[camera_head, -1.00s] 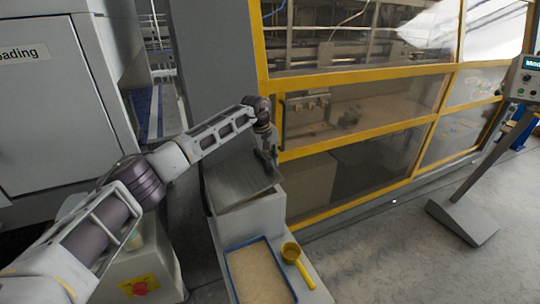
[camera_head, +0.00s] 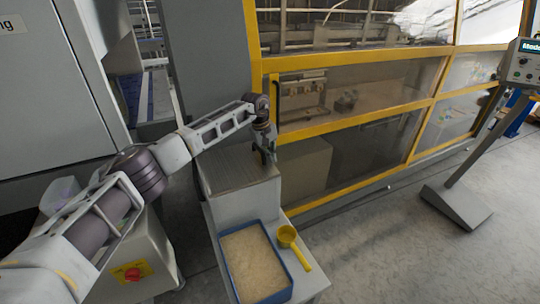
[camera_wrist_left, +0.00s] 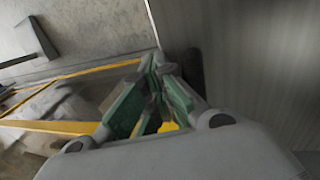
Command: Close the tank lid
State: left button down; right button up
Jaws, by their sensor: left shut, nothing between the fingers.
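The tank (camera_head: 247,203) is a grey box on a low stand in the middle of the head view. Its lid (camera_head: 233,170) is a flat grey metal plate lying about level over the tank top, with no gap that I can make out. In the left wrist view the lid (camera_wrist_left: 250,60) fills the right side. My left gripper (camera_head: 267,158) points down at the lid's right edge, shut and empty. Its green-padded fingers (camera_wrist_left: 155,85) are together beside the lid's edge; whether they touch it I cannot tell. My right gripper is out of view.
A blue tray (camera_head: 224,249) of pale granules and a yellow scoop (camera_head: 289,240) sit in front of the tank. A yellow-framed glass enclosure (camera_head: 350,128) stands close behind and right. A control panel post (camera_head: 465,180) is far right, with open floor between.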

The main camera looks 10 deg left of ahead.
pick_arm(q)
jog(key=shift+s+f, duration=0.1)
jog(key=shift+f, duration=0.25)
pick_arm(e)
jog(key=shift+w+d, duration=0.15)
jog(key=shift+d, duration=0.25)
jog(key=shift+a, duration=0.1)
pick_arm(q)
jog(key=shift+r, duration=0.25)
jog(key=v, duration=1.2)
jog(key=shift+r, duration=0.1)
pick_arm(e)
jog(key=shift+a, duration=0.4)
